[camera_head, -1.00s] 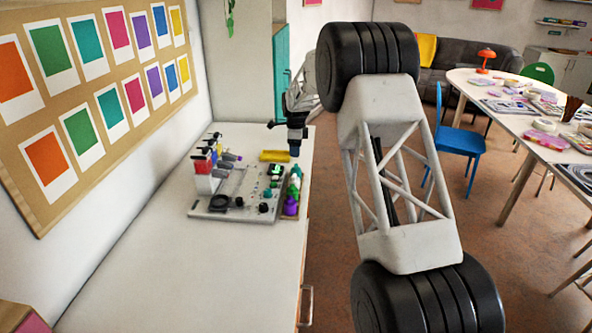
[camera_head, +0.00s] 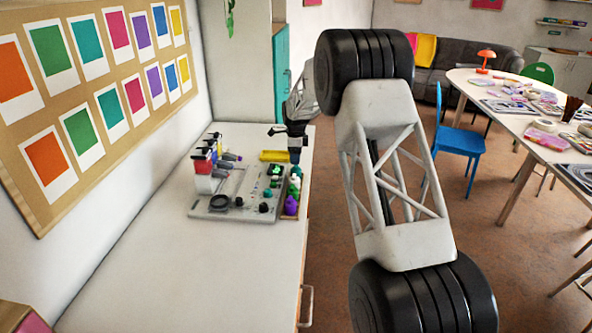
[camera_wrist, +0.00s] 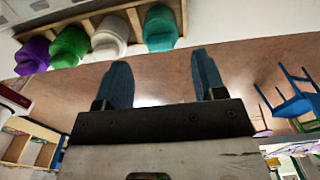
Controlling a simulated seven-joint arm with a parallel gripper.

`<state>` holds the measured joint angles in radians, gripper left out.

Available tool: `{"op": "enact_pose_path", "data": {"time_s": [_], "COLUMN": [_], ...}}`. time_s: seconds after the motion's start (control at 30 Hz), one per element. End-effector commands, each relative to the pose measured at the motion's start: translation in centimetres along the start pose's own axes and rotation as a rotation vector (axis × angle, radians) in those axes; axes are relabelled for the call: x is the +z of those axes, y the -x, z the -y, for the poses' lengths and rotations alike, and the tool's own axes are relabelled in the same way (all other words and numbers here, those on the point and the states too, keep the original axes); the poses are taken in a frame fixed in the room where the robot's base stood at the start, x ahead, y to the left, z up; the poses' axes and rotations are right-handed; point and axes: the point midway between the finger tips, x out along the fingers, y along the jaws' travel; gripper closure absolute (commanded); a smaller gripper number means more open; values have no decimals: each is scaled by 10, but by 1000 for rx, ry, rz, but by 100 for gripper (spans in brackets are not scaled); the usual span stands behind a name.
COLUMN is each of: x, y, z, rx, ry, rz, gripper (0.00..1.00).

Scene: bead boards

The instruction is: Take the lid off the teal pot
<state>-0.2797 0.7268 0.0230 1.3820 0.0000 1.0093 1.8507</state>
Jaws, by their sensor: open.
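The teal pot (camera_wrist: 160,28) stands at the right end of a short row of pots at the top of the wrist view. Its lid cannot be told clearly from its body there. In the head view the row is small and the teal pot is hard to make out beneath my gripper. My gripper (camera_wrist: 163,76) is open and empty, its two blue fingers spread apart. The teal pot lies beyond the gap between the fingertips, apart from them. In the head view my gripper (camera_head: 295,157) hangs over the far end of the row.
White (camera_wrist: 110,34), green (camera_wrist: 70,46) and purple (camera_wrist: 33,54) pots stand beside the teal one in a wooden rack. A grey board (camera_head: 235,208) with knobs and markers is left of the rack. A yellow tray (camera_head: 274,156) lies behind. The near counter (camera_head: 190,270) is clear.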

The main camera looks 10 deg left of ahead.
Motion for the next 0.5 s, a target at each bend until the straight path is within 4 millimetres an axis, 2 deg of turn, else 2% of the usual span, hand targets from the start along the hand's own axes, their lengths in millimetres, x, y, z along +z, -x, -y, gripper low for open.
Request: {"op": "enact_pose_path", "data": {"time_s": [0.3,0.5], "x": [-1,-1], "y": [-35,-45], "z": [0,0], "rx": [1,1], "ry": [0,0], "rz": [0,0], "gripper": [36,36]}}
